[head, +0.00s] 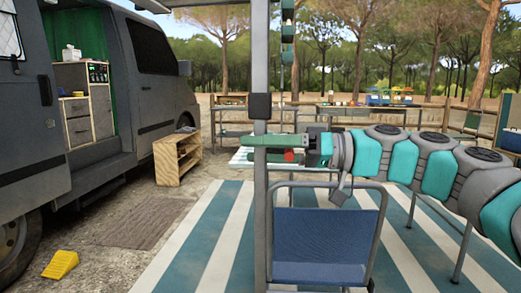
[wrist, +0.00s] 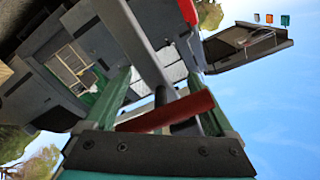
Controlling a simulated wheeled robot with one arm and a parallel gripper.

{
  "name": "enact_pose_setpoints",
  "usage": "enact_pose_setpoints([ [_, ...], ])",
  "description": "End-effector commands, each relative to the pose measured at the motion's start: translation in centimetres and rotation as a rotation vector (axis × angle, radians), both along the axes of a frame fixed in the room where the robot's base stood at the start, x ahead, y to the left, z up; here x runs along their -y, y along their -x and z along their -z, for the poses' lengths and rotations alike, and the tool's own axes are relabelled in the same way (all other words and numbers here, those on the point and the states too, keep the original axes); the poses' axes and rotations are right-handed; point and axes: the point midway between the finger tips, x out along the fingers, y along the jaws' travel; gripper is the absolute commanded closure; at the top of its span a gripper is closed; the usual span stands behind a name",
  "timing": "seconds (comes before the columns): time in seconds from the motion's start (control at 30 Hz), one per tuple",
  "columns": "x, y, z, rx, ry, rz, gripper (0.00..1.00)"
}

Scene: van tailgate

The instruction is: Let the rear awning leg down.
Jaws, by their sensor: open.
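The awning leg (head: 260,60) is a grey upright post in the middle of the head view, with a dark block (head: 260,106) around it. It appears in the wrist view as a slanted grey bar (wrist: 136,38). My gripper (head: 268,149) reaches in from the right at the leg, just below the dark block. Its green fingers are apart, and the upper one passes across the leg. A red lever (wrist: 168,112) lies between the fingers in the wrist view; its red end (head: 289,155) shows in the head view. I cannot tell whether the fingers touch it.
A blue folding chair (head: 322,246) stands just below my arm, close to the leg. The grey van (head: 152,80) with its open side is on the left. A wooden crate shelf (head: 177,158), yellow wheel chock (head: 61,264) and striped mat (head: 205,235) are on the ground. Tables stand behind.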

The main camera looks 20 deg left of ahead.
Motion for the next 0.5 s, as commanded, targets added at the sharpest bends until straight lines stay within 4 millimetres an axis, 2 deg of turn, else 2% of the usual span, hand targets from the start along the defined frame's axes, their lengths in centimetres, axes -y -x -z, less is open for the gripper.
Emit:
enact_pose_setpoints([
  [0.23, -0.06, -0.02, 0.01, 0.0, 0.0, 0.001, 0.11],
  [0.5, -0.04, -0.04, 0.01, 0.0, 0.0, 0.001, 0.4],
])
